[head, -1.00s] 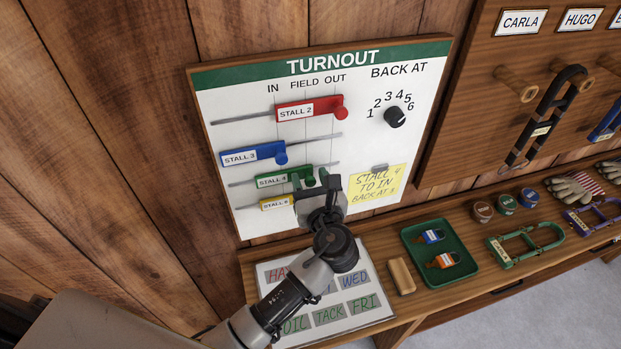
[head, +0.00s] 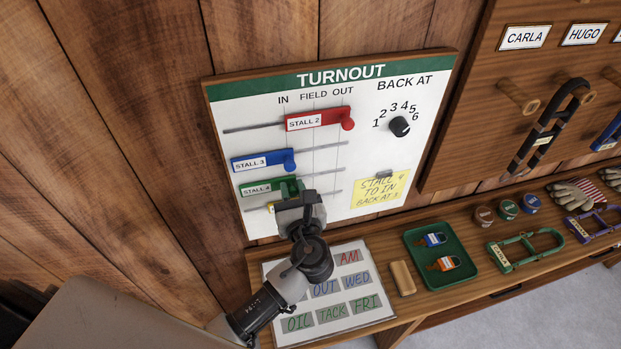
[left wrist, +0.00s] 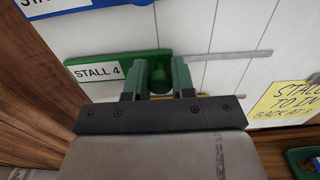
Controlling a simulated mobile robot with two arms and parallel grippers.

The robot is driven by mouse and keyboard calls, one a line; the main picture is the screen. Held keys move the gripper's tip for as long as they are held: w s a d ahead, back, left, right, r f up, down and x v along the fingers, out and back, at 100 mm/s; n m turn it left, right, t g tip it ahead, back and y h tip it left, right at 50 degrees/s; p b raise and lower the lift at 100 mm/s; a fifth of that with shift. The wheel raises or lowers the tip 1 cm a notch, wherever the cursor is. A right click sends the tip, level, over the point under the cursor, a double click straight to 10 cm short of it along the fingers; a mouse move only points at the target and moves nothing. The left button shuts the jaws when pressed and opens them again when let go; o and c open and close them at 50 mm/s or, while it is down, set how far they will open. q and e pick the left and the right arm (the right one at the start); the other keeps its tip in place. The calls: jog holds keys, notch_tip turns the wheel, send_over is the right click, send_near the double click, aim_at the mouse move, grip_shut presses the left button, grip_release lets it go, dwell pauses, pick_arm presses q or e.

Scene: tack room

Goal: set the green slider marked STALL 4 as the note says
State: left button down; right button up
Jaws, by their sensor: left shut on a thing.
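The green slider marked STALL 4 (head: 258,189) sits at the left part of its track on the TURNOUT board (head: 225,108), roughly below the blue STALL 3 slider, under the IN side. My left gripper (head: 290,189) is shut on its round green knob. In the left wrist view the STALL 4 slider (left wrist: 110,67) shows its knob between the two fingers (left wrist: 158,80). The yellow note (head: 380,189) reads "STALL 4 TO IN, BACK AT" and a digit I cannot read surely. The black BACK AT dial (head: 399,127) is at the upper right. My right gripper is not in view.
The red STALL 2 slider (head: 318,120) stands farther right, the blue STALL 3 slider (head: 262,161) at left. The yellow slider below is mostly hidden by my gripper. A bench below holds a green tray (head: 412,270), a wooden block (head: 402,278) and a word board (head: 380,311).

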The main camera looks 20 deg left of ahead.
pick_arm(q)
jog(key=shift+s+a, duration=0.2)
jog(key=shift+a, duration=0.1)
jog(key=shift+w, duration=0.1)
jog(key=shift+d, duration=0.1)
jog(key=c, duration=1.3)
grip_release()
jog(key=o, duration=0.4)
jog(key=shift+a, duration=0.2)
jog(key=shift+c, duration=0.2)
jog(key=shift+d, duration=0.15)
